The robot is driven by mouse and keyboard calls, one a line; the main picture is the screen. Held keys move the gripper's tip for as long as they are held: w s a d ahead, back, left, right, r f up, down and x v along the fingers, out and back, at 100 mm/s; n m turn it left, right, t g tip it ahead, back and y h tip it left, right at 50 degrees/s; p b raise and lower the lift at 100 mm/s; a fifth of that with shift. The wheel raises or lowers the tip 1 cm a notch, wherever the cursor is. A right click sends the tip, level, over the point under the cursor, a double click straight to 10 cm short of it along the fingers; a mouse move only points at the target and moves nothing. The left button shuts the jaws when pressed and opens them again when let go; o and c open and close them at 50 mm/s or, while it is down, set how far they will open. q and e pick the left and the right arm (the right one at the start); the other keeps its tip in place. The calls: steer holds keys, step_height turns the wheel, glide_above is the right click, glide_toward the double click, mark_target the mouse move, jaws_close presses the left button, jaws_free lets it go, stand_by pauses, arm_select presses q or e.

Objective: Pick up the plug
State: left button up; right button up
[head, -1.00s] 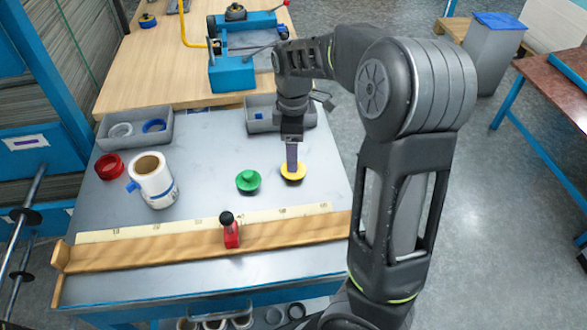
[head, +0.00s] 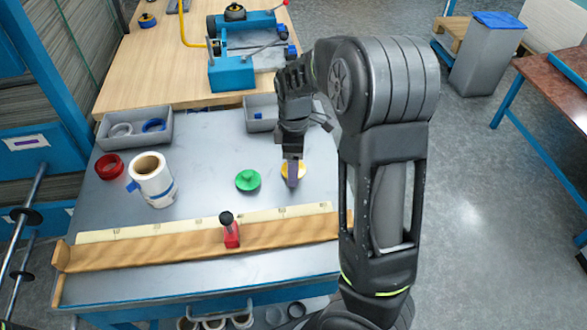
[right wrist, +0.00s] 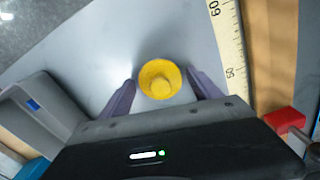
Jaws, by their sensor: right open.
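Two plugs lie on the grey table. The yellow plug (head: 299,169) is partly hidden by my right gripper in the head view. The green plug (head: 248,180) lies to its left. My right gripper (head: 291,180) points down over the yellow plug. In the right wrist view the yellow plug (right wrist: 160,79) sits between the tips of the open purple fingers (right wrist: 158,90), with a gap on each side. I cannot tell the height of the fingertips above the table. My left gripper is not in view.
A wooden bar with a ruler (head: 150,252) crosses the table's front, with a red block (head: 231,236) on it. A white roll (head: 152,182) and red ring (head: 109,167) are at left. Grey bins (head: 136,135) stand behind.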

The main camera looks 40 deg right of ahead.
steer(key=shift+c, duration=0.3)
steer(key=c, duration=1.1)
step_height(320, 180, up, 10)
steer(key=shift+r, duration=0.1)
stand_by(0.7)
